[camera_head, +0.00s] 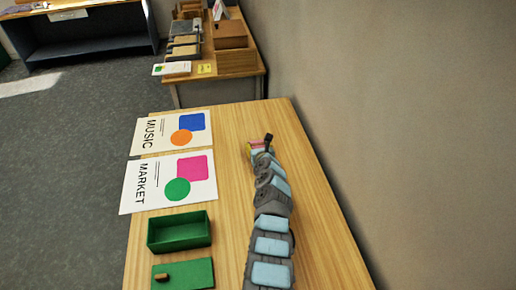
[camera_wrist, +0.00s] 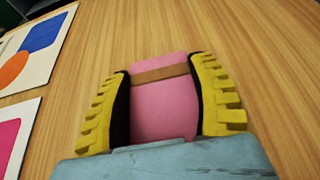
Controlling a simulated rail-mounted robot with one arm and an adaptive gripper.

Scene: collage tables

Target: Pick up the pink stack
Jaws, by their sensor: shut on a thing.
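In the wrist view, the pink stack (camera_wrist: 163,110) sits between the two yellow-and-black fingers of my gripper (camera_wrist: 162,95). It is a pink block with a brown band across it near the far end. Both fingers press against its sides, and its near end is hidden by my wrist. In the head view, my gripper (camera_head: 257,144) is small, over the upper right part of the wooden table (camera_head: 300,190), with a bit of pink showing at it. I cannot tell whether the stack is clear of the table top.
A MUSIC sheet (camera_head: 157,132) and a MARKET sheet (camera_head: 145,184) lie on the table's left side. A green open box (camera_head: 180,240) and its green lid (camera_head: 196,272) are nearer. A wall (camera_head: 390,120) runs along the right. Another table with boxes (camera_head: 236,63) stands behind.

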